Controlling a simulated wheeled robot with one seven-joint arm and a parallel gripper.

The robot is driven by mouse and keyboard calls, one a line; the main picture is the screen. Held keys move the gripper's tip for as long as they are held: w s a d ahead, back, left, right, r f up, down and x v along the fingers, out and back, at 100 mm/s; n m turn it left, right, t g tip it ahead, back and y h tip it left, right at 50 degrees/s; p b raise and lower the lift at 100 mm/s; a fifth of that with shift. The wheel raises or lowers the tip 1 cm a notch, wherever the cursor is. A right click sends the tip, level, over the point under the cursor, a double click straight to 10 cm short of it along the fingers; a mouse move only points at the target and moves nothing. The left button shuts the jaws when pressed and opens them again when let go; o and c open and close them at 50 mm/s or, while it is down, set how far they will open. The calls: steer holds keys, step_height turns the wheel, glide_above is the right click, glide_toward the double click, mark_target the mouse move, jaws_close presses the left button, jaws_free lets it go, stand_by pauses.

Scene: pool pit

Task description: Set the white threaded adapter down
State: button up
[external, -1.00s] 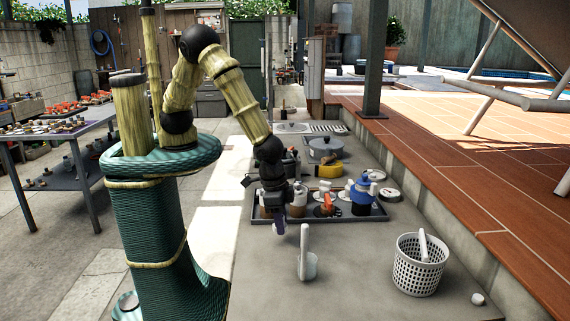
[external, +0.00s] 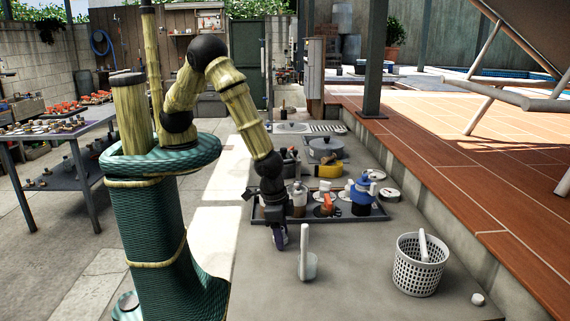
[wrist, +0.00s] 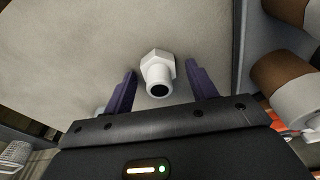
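The white threaded adapter (wrist: 158,73) shows in the wrist view, with a hexagonal collar and a round, dark open end facing the camera. It is over the grey counter top (wrist: 65,50) and seems to rest on it. My gripper (wrist: 161,82) is open, with one purple finger on each side of the adapter and a visible gap on both sides. In the external view my gripper (external: 279,238) is low over the counter, just in front of the dark tray. The adapter cannot be made out there.
A white upright-handled item (external: 304,255) stands close right of my gripper. A white perforated basket (external: 418,268) is farther right, with a small white piece (external: 477,299) beside it. Bare counter lies in front.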

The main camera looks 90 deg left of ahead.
step_height(320, 180, up, 12)
steer(key=s, duration=0.1)
steer(key=shift+s+a+b, duration=0.2)
steer(key=shift+s+b, duration=0.2)
steer(key=shift+r, duration=0.1)
stand_by(0.7)
steer(key=w+a+r+n, duration=0.1)
steer(key=a+r, duration=0.1)
steer(key=a, duration=0.7)
steer(key=w+a+r, duration=0.1)
steer(key=a+r, duration=0.1)
steer(key=a, duration=0.7)
steer(key=s+a+r, duration=0.1)
steer(key=s+a, duration=0.3)
steer(key=a, duration=0.4)
steer(key=s+a+r+n, duration=0.1)
steer(key=s+a+r, duration=0.1)
steer(key=a, duration=0.5)
steer(key=shift+s+a+t, duration=0.35)
steer(key=shift+s+t, duration=0.05)
steer(key=shift+s, duration=0.45)
steer(key=shift+r, duration=0.1)
